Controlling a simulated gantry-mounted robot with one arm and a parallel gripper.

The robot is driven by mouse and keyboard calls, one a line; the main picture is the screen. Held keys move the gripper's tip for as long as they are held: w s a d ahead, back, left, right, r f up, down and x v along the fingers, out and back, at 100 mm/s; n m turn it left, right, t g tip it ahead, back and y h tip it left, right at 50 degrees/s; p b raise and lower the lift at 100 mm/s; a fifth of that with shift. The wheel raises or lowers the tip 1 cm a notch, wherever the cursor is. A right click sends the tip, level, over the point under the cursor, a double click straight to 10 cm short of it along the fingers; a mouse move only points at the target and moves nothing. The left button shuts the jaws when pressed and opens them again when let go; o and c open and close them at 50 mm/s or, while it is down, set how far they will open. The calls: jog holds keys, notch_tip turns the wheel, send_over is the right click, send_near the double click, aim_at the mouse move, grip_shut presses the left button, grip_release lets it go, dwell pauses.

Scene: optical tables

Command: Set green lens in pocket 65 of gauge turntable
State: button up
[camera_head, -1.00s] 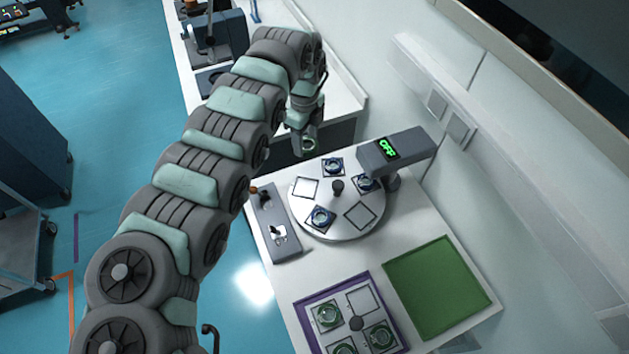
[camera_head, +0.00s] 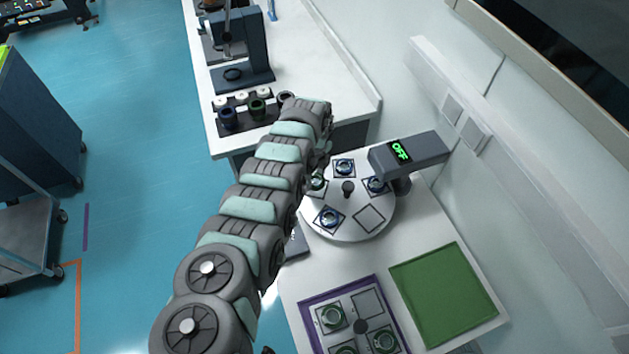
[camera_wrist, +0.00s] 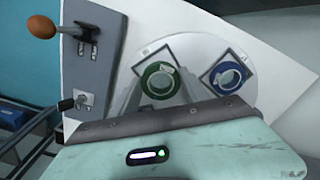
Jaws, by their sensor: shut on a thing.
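The green lens, a green-rimmed ring (camera_wrist: 160,80), is between the fingers of my gripper (camera_head: 318,180). The gripper is shut on it, at the left pocket of the white turntable (camera_head: 350,232). The pocket's square outline shows around the lens in the wrist view; I cannot tell whether the lens touches its floor. Blue-rimmed lenses sit in the back pocket (camera_head: 344,167), right pocket (camera_head: 376,185) and front-left pocket (camera_head: 330,217). One blue lens (camera_wrist: 229,76) also shows in the wrist view. The front-right pocket (camera_head: 369,219) is empty. Pocket numbers are unreadable.
A grey gauge head (camera_head: 425,150) reading OFF overhangs the turntable's right side. A grey control box (camera_wrist: 93,60) with an orange-knobbed lever stands beside the turntable. A purple-rimmed tray (camera_head: 306,318) with green lenses and a green mat (camera_head: 445,293) lie in front.

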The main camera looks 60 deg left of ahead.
aim_at(314, 178)
jog(key=shift+f+b, duration=0.3)
jog(key=shift+f, duration=0.85)
jog(key=shift+f, duration=0.1)
jog(key=shift+f, duration=0.15)
jog(key=o, duration=1.4)
notch_tip(314, 178, up, 12)
jog(key=p, duration=0.2)
jog(key=shift+r, duration=0.25)
